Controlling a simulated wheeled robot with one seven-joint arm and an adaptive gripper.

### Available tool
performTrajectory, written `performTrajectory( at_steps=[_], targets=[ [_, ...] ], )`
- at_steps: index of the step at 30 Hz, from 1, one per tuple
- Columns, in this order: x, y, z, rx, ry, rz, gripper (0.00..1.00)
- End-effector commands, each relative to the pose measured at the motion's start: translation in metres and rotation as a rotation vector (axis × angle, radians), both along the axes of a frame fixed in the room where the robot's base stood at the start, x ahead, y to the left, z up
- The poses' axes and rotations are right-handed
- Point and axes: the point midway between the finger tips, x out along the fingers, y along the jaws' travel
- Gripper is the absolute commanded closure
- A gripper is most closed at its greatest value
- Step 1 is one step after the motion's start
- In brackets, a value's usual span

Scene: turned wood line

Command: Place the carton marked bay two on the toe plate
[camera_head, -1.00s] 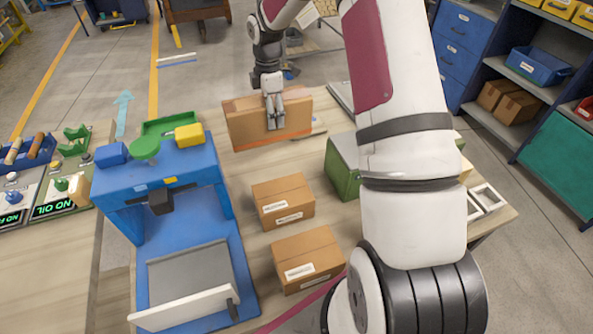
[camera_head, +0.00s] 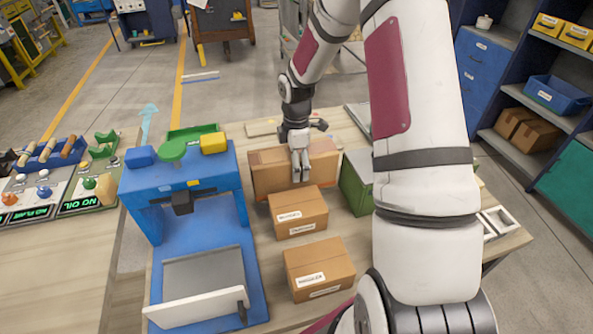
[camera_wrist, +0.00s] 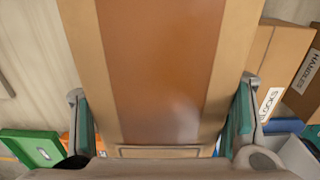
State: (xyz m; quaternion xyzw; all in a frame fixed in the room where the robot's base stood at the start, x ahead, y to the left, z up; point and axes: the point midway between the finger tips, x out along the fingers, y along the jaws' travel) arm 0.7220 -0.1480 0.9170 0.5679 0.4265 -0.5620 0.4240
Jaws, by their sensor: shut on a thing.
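My gripper (camera_head: 301,166) is shut on a large brown carton (camera_head: 268,176) with a darker tape band, behind two smaller cartons. In the wrist view the held carton (camera_wrist: 220,60) fills the middle, with a finger on each side of it. I see no bay two marking on its visible faces. Its underside is hidden, so I cannot tell whether it touches the table. I cannot pick out the toe plate with certainty; a blue stand (camera_head: 222,215) at the left carries a grey plate (camera_head: 205,268) with a white front lip.
Two smaller labelled cartons, a nearer one (camera_head: 320,262) and a farther one (camera_head: 297,205), sit on the table right of the stand. A green box (camera_head: 356,188) is partly hidden by my arm. A panel with knobs (camera_head: 95,185) is at the left. Shelves (camera_head: 520,100) stand at the right.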

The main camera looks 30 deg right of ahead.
Motion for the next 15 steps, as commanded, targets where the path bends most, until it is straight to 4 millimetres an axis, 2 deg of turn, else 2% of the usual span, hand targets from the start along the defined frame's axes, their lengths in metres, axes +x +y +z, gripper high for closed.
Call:
performTrajectory(
  at_steps=[3, 6, 15],
  targets=[
    [-0.001, 0.001, -0.018, 0.002, 0.003, 0.0, 0.72],
    [-0.001, 0.0, -0.027, 0.001, 0.002, -0.001, 0.72],
    [0.0, 0.0, -0.029, 0.0, 0.0, -0.001, 0.72]
  ],
)
